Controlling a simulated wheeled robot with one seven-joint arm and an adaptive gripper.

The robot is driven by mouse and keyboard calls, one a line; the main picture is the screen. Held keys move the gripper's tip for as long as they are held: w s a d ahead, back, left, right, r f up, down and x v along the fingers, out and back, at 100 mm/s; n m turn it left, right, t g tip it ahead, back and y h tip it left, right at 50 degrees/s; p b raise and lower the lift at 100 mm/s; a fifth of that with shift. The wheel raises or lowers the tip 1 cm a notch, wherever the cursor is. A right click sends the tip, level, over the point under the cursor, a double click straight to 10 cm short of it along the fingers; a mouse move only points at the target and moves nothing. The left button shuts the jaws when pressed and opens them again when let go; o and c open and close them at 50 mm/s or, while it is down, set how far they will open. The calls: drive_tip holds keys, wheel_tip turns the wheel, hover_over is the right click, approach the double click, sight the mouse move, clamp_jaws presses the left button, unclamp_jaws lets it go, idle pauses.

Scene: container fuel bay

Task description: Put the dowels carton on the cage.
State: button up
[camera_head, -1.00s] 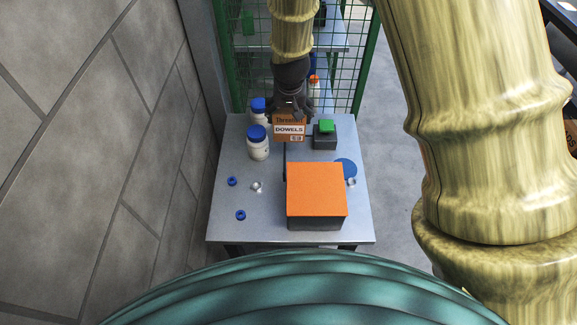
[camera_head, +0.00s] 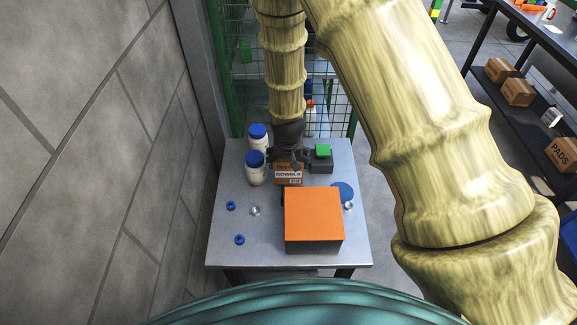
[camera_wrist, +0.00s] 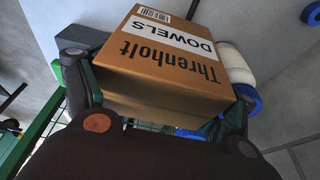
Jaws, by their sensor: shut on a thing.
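The dowels carton (camera_head: 288,174) is a brown box with a white label, over the back middle of the grey table. My gripper (camera_head: 288,158) is above it and shut on it. In the wrist view the carton (camera_wrist: 165,65) fills the space between the two dark fingers, its "Threnholt DOWELS" face showing. I cannot tell whether its underside touches the table. The cage (camera_head: 335,117) has green posts and wire mesh and stands behind the table; my arm hides part of it.
The table (camera_head: 233,262) also holds two white bottles with blue lids (camera_head: 255,168), a grey block with a green top (camera_head: 321,158), an orange-topped box (camera_head: 313,215), a blue disc (camera_head: 342,191) and small rings. A stone wall (camera_head: 100,160) stands close on the left.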

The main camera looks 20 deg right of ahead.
drive_tip(key=shift+f+p, duration=0.5)
drive_tip(key=shift+f, duration=1.3)
drive_tip(key=shift+f, duration=0.2)
drive_tip(key=o, duration=1.2)
drive_tip(key=shift+o, duration=0.2)
drive_tip(key=shift+r, duration=0.15)
